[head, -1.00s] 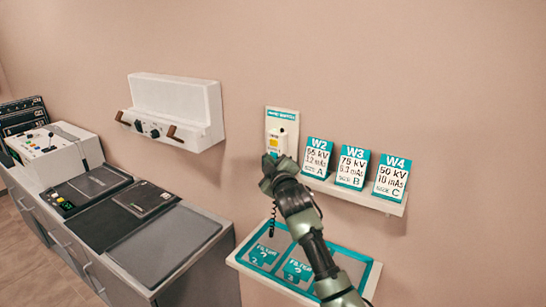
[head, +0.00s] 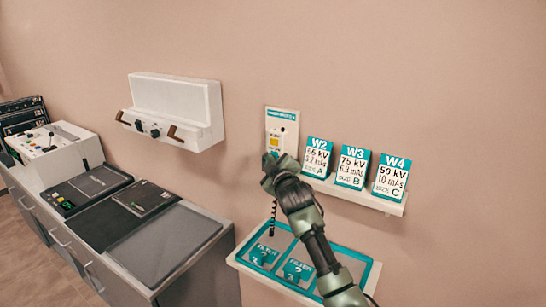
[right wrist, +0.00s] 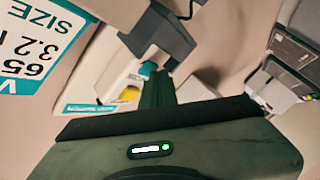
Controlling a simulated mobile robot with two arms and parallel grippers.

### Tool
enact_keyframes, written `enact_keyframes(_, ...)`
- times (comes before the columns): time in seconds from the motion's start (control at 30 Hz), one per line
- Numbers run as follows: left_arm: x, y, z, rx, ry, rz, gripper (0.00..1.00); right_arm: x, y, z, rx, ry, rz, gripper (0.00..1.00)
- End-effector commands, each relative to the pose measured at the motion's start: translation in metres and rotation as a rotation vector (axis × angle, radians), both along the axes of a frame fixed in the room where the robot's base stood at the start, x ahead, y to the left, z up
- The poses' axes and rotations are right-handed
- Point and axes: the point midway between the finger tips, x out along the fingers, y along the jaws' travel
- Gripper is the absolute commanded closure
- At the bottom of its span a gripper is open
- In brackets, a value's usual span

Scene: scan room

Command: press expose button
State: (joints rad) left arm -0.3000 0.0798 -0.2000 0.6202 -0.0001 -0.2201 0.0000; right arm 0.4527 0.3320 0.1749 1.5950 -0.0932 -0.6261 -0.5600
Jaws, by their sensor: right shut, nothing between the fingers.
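A pale wall panel (head: 291,116) holds a white hand switch (head: 282,132) with a yellow label and a coiled cord hanging below. The same switch shows in the right wrist view (right wrist: 114,78), with its yellow label and a teal button (right wrist: 148,69) at its end. My right gripper (head: 267,165) is shut and empty at the lower end of the switch, and it partly hides it in the head view. In the right wrist view, its fingertips are close to the teal button; I cannot tell whether they touch. My left gripper is not in view.
Cards W2 (head: 317,157), W3 (head: 352,167) and W4 (head: 391,177) stand on a wall ledge right of my gripper. Below is a teal-edged filter tray (head: 252,267). A white wall unit (head: 176,105) and a counter with a control console (head: 55,146) are to the left.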

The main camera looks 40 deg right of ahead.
Motion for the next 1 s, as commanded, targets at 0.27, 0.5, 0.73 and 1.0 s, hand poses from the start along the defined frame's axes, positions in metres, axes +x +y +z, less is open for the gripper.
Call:
enact_keyframes(0.27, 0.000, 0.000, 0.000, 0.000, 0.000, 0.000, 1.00, 0.000, -0.001, 0.000, 0.000, 0.001, -0.001, 1.00)
enact_keyframes(0.5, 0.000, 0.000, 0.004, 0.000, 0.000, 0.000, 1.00, -0.003, 0.007, 0.000, 0.001, 0.002, 0.001, 1.00)
enact_keyframes(0.73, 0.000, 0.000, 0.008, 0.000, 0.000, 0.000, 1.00, -0.007, 0.016, -0.001, 0.001, 0.001, 0.000, 1.00)
enact_keyframes(1.0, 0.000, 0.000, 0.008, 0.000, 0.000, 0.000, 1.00, -0.007, 0.016, -0.001, 0.001, 0.001, 0.000, 1.00)
